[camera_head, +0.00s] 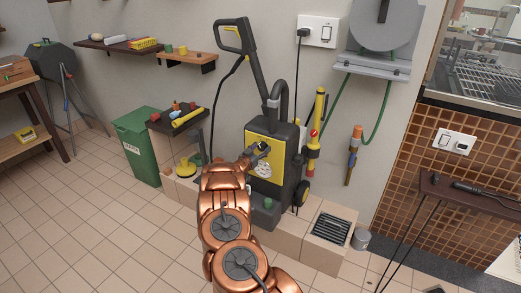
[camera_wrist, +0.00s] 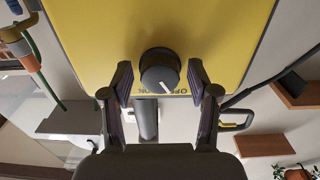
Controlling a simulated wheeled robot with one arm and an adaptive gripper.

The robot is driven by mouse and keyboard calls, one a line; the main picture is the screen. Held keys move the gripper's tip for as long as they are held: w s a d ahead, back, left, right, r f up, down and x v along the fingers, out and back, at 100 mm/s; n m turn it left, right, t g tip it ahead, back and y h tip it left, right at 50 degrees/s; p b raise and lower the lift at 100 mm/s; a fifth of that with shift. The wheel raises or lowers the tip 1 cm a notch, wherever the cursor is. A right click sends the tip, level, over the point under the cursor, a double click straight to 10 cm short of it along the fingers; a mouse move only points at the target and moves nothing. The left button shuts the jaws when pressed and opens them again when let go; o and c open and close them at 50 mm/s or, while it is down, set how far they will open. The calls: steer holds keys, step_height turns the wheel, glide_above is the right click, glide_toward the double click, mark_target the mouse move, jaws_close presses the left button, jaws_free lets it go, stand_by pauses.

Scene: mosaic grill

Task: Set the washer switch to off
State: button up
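The washer (camera_head: 265,180) is a black upright machine with a yellow front panel, standing on a tiled ledge by the wall. Its switch is a round black knob (camera_wrist: 160,70) on the yellow panel (camera_wrist: 90,35) in the wrist view. A short white mark shows on the knob's near face, and dark lettering beside it is partly hidden. My gripper (camera_wrist: 161,76) is open, with one finger on each side of the knob and a visible gap to both. In the head view my gripper (camera_head: 257,152) is at the washer's panel, and the knob is hard to make out there.
A green bin (camera_head: 137,146) and a dark stand with tools (camera_head: 177,117) are left of the washer. A yellow spray lance (camera_head: 315,125) and hose reel (camera_head: 383,40) are on the wall to its right. A floor grate (camera_head: 331,229) lies lower right. The tiled floor at left is clear.

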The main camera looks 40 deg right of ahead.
steer(key=shift+o, duration=0.3)
steer(key=shift+a, duration=0.15)
steer(key=v, duration=1.1)
steer(key=shift+s+a, duration=0.2)
steer(key=shift+a, duration=0.15)
stand_by(0.4)
